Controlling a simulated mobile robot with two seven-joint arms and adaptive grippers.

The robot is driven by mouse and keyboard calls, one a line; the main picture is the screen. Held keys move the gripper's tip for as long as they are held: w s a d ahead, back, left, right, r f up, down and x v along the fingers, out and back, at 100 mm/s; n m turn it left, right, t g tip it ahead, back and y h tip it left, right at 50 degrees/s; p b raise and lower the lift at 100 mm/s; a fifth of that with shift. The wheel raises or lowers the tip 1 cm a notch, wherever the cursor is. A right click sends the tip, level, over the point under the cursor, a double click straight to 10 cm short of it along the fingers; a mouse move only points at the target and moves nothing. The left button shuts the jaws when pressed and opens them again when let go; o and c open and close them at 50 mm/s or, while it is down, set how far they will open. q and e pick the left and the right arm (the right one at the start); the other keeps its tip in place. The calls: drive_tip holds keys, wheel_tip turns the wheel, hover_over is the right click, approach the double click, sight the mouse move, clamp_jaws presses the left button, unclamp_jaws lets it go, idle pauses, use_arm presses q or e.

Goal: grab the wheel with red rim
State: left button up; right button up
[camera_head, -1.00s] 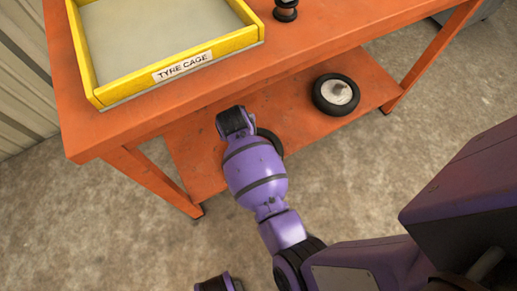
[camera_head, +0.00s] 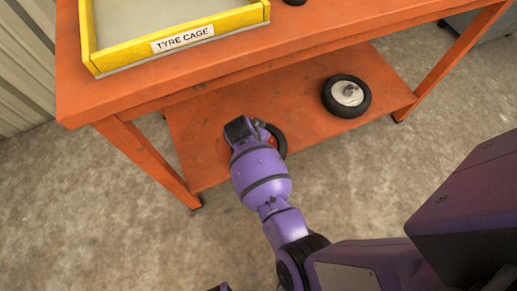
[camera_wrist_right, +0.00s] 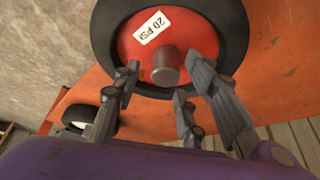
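The wheel with red rim lies on the lower shelf (camera_head: 205,160) of the orange table. In the head view its black tyre (camera_head: 281,142) shows partly behind my right wrist. In the right wrist view its red rim (camera_wrist_right: 195,38), grey hub and "20 PSI" label are clear. My right gripper (camera_wrist_right: 165,82) is open, with its fingers spread around the hub and nothing visibly clamped. In the head view the right gripper's fingers are mostly hidden by the wrist.
A second wheel with a white rim (camera_head: 347,96) lies on the same shelf to the right; it also shows in the right wrist view (camera_wrist_right: 78,117). A yellow tray marked "TYRE CAGE" (camera_head: 180,40) stands on the tabletop (camera_head: 225,58) above. Table legs flank the shelf.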

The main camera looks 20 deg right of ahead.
drive_tip(key=shift+b+x, duration=0.3)
drive_tip(key=shift+x, duration=0.8)
drive_tip(key=shift+a, duration=0.1)
clamp_jaws()
drive_tip(key=shift+r, duration=0.1)
